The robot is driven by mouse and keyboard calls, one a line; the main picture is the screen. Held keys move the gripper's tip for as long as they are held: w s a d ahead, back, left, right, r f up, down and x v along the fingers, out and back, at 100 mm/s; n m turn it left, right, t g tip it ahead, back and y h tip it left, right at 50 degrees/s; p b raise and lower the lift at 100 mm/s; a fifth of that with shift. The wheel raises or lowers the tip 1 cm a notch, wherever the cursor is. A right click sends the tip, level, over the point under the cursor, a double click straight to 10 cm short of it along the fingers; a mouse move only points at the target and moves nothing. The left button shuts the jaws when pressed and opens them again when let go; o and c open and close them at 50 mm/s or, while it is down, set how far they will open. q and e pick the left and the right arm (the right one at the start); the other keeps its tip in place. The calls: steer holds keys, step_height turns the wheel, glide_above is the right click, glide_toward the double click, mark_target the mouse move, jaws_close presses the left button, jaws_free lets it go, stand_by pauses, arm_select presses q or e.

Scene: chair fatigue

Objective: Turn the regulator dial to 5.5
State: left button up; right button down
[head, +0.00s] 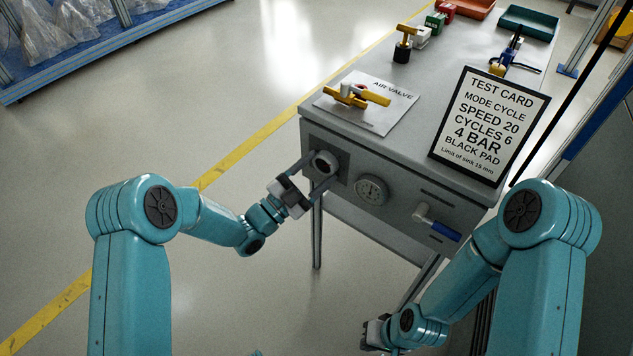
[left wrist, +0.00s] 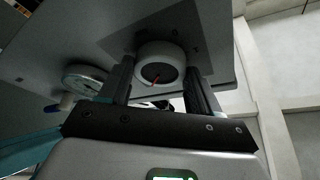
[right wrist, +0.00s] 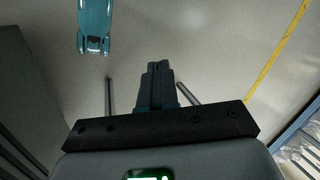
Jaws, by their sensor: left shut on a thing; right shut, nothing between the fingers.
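The regulator dial (head: 324,163) is a round knob with a light rim and dark face on the front panel of the grey bench, at its left end. My left gripper (head: 315,172) is shut on it, one finger on each side. My right gripper (right wrist: 158,78) is shut and empty, low in front of the bench.
A blue-handled valve (head: 437,222) sticks out of the panel right of the gauge. On the bench top stand a test card (head: 489,125) reading 4 BAR, an air valve sheet (head: 368,103) with yellow-handled parts, and trays (head: 528,23) at the back. Floor left of the bench is clear.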

arm_select(q)
steer(key=m+g+b, duration=0.1)
steer(key=m+b, duration=0.3)
steer(key=m+g+b, duration=0.2)
steer(key=m+b, duration=0.2)
steer(key=b, duration=0.1)
steer(key=shift+w+a+m+g, duration=0.1)
steer(key=shift+a+m+g, duration=0.1)
steer(key=shift+m+g, duration=0.15)
steer(key=shift+r+m+g+y+b, duration=0.25)
steer(key=shift+m+y+b, duration=0.35)
steer(key=shift+m+b, duration=0.5)
steer(key=shift+r+m+y+b, duration=0.15)
steer(key=shift+m+y+b, duration=0.35)
steer(key=shift+m, duration=0.85)
arm_select(e)
steer(key=w+d+f+t, duration=0.1)
steer(key=w+f, duration=0.2)
steer(key=f, duration=0.9)
steer(key=shift+d+f+m, duration=0.3)
steer(key=shift+f, duration=0.1)
arm_select(q)
steer(key=shift+r, duration=0.1)
steer(key=o, duration=1.1)
steer(key=shift+c, duration=0.2)
